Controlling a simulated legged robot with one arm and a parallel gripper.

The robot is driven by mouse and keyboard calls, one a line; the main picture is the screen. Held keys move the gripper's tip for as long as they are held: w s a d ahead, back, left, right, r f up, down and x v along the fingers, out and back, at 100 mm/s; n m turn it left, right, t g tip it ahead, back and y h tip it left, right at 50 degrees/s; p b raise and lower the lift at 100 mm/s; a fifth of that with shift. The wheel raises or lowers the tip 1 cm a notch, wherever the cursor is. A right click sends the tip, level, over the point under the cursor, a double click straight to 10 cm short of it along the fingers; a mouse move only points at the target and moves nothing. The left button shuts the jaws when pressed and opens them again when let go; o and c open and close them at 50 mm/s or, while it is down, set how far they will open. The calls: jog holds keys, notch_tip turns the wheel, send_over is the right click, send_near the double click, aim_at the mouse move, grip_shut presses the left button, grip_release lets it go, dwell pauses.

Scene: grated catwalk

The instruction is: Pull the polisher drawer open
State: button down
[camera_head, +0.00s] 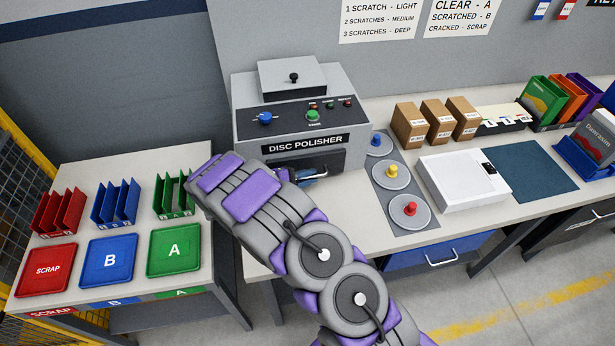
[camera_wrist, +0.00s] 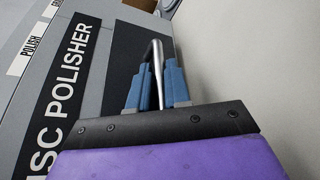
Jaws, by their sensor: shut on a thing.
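The disc polisher (camera_head: 290,115) is a grey box on the bench with a dark control panel and a "DISC POLISHER" label. Its dark drawer front (camera_head: 338,162) is below the label, partly hidden by my arm. In the wrist view the dark drawer front (camera_wrist: 124,55) fills the area beside the label, and the metal bar handle (camera_wrist: 157,62) runs between two blue fingers. My gripper (camera_wrist: 158,84) is shut on this handle. In the head view my gripper (camera_head: 314,176) shows only partly at the drawer. I cannot tell any gap between drawer front and body.
Right of the polisher is a grey mat with blue, yellow and red knobbed discs (camera_head: 410,211). Beyond are a white device (camera_head: 462,182), brown boxes (camera_head: 437,121) and a dark blue mat (camera_head: 530,170). Sorting trays (camera_head: 109,261) and racks stand on the left table.

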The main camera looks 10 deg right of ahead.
jog(key=shift+s, duration=0.1)
jog(key=s+b, duration=0.1)
jog(key=s, duration=1.4)
jog(key=c, duration=1.4)
grip_release()
jog(key=shift+c, duration=0.2)
jog(key=p+v, duration=0.3)
jog(key=v, duration=1.4)
jog(key=shift+a, duration=0.3)
jog(key=shift+w+d, duration=0.1)
